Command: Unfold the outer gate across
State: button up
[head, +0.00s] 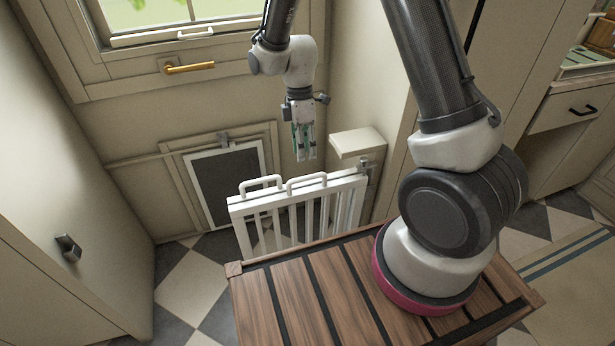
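The white slatted gate (300,205) stands beyond the front wooden platform, with its hinge side at the right by a wall ledge. Its panels lie folded against each other, and two loop handles show on top, a left one (260,184) and a right one (306,183). I cannot tell for sure which handle belongs to the outer panel. My gripper (305,157) points down above and behind the gate, over the right handle in the picture. It appears clear of the gate. Its fingers are small and close together, and nothing shows between them.
A pale ledge (357,141) juts from the wall right of my gripper. A framed dark pet door (228,185) is in the back wall. A window with a brass handle (190,68) is above. A tall cabinet (60,170) stands left. Checkered floor (185,280) is free left of the gate.

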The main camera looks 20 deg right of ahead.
jog(key=shift+n, duration=0.4)
jog(key=f, duration=0.2)
jog(key=s+f, duration=0.1)
jog(key=f, duration=0.4)
jog(key=shift+s+f, duration=0.2)
jog(key=shift+f, duration=0.1)
grip_shut()
